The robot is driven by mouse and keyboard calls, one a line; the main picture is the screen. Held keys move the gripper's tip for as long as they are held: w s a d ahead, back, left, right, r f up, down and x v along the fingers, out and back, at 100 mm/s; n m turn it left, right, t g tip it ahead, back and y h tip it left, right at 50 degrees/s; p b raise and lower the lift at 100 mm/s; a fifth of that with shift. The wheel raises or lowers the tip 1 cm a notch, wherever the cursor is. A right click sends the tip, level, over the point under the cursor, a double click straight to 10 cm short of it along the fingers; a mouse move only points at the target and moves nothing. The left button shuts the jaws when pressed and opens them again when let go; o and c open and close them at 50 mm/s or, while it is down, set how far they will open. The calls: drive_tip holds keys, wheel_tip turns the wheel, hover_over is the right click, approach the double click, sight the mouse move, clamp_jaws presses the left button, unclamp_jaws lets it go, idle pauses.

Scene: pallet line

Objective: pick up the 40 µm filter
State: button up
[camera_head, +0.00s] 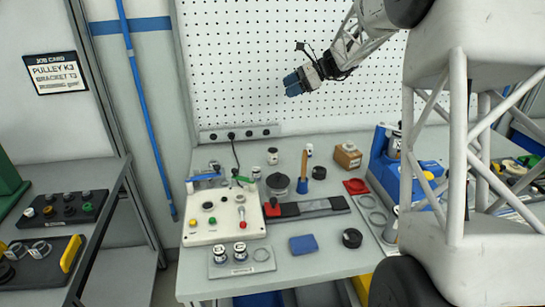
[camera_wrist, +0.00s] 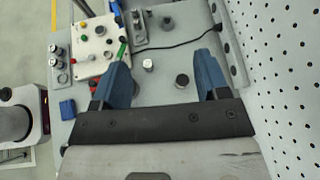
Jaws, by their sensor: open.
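Two small cylinders with white labels and dark markings, a left one (camera_head: 220,254) and a right one (camera_head: 240,251), stand upright on a grey plate (camera_head: 216,271) at the bench's front left. Their print is too small to read, so I cannot tell which item is the 40 µm filter. Two other small white-and-black cylinders stand further back, one near the middle (camera_head: 272,156) and one to its right (camera_head: 309,150). My gripper (camera_head: 292,86) is high above the bench before the pegboard.
A white button panel (camera_head: 222,214), a dark-lidded jar (camera_head: 277,186), a blue block (camera_head: 303,244) and a black round part (camera_head: 352,238) are on the bench. A wooden-handled tool (camera_head: 303,170) stands upright. A cable (camera_wrist: 180,42) hangs by the pegboard (camera_head: 290,60).

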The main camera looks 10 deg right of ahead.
drive_tip(key=w+d+f+m+y, duration=0.1)
drive_tip(key=w+d+f+m, duration=0.1)
drive_tip(key=w, duration=0.2)
approach(273, 153)
drive_tip(key=w+f, duration=0.1)
drive_tip(key=w+a+f, duration=0.1)
drive_tip(key=shift+a+f+t, duration=0.25)
drive_tip(key=shift+t, duration=0.05)
drive_tip(key=shift+x, duration=1.3)
drive_tip(key=shift+a, duration=0.1)
drive_tip(key=shift+x, duration=2.55)
drive_tip(key=shift+r, duration=0.15)
